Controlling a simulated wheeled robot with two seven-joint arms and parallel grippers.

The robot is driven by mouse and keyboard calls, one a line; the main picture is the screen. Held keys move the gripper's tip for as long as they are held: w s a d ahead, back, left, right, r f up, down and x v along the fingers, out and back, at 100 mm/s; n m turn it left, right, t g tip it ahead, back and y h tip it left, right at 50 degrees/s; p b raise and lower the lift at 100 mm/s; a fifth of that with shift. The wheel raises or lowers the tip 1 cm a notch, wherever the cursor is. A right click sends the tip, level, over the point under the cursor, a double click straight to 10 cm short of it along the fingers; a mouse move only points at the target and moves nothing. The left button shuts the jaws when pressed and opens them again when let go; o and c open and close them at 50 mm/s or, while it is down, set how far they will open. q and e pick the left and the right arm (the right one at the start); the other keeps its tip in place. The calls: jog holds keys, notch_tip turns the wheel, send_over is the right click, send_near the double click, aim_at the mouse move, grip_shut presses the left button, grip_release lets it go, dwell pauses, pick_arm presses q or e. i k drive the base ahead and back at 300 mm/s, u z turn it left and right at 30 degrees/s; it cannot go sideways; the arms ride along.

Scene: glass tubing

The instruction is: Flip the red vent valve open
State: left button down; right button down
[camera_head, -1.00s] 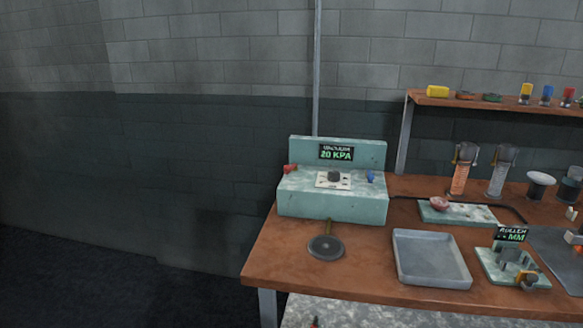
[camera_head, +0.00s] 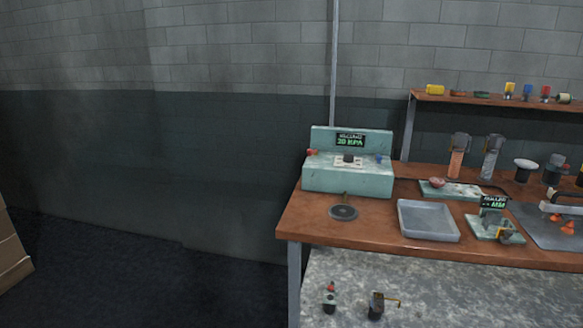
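The teal vacuum unit (camera_head: 347,180) stands at the back left of the brown bench. Its display (camera_head: 350,141) reads 20 KPA. A small red part (camera_head: 312,152), which looks like the vent valve, sits at the unit's left end. It is too small to tell how its handle is turned. A dark knob (camera_head: 349,158) on a pale plate and a blue part (camera_head: 379,158) are on the unit's top. Neither of my grippers is in view.
On the bench (camera_head: 375,226) are a round dark pad (camera_head: 343,213), a grey tray (camera_head: 428,221) and a roller gauge (camera_head: 494,228). A shelf (camera_head: 490,98) stands behind. The lower speckled shelf (camera_head: 430,290) holds small items. Dark floor (camera_head: 120,270) is clear at left; a cardboard box (camera_head: 10,250) is at the left edge.

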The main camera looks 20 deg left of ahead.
aim_at(311, 152)
jog(key=k, duration=0.55)
jog(key=u, duration=0.5)
jog(key=i, duration=1.5)
jog(key=z, duration=0.85)
